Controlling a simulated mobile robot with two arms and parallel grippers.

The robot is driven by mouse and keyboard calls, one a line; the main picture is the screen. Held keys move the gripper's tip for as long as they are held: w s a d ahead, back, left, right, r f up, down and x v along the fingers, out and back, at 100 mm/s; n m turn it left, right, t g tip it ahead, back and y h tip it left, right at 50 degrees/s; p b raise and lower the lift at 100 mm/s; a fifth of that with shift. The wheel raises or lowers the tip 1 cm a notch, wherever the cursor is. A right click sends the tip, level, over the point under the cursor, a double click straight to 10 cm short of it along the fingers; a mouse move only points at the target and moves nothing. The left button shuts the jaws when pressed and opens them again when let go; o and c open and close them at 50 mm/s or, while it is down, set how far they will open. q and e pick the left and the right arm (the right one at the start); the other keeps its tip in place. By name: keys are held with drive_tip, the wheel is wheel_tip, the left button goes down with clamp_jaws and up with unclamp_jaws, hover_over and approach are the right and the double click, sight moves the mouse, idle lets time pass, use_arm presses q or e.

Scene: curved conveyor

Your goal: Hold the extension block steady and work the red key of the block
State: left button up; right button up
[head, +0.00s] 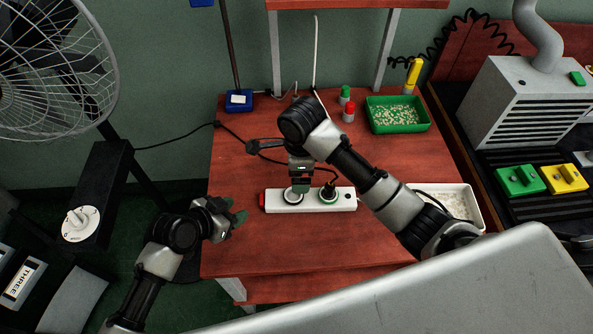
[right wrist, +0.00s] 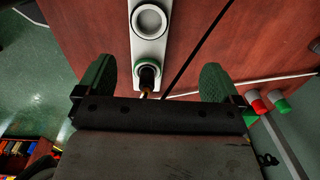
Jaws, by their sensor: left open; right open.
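The white extension block (head: 284,205) lies flat on the red table, long side left to right. Its red key (head: 262,200) is at its left end. A black plug (head: 330,190) stands in the green-ringed socket; the other, grey-ringed socket (right wrist: 150,20) is empty in the right wrist view. My right gripper (head: 300,187) is over the block near the empty socket. In the right wrist view its green finger pads are spread wide (right wrist: 156,66), with the plug between them and nothing gripped. My left gripper (head: 237,214) is open and empty, just left of the red key.
A black cable (head: 172,142) runs from the fan side across the table. A white tray (head: 470,207) stands right of the block, partly behind my right arm. A green tray (head: 398,128), red-capped bottle (head: 348,115) and green-capped bottle (head: 344,95) stand farther back. The table's front is clear.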

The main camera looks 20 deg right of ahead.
sight(297, 197)
drive_tip(key=f, duration=0.7)
drive_tip(key=s+a+f, duration=0.1)
drive_tip(key=f, duration=0.3)
drive_tip(key=shift+r, duration=0.1)
drive_tip(key=c, duration=1.3)
drive_tip(key=o, duration=0.5)
drive_tip(key=c, duration=0.5)
use_arm(q)
drive_tip(key=shift+c, duration=0.3)
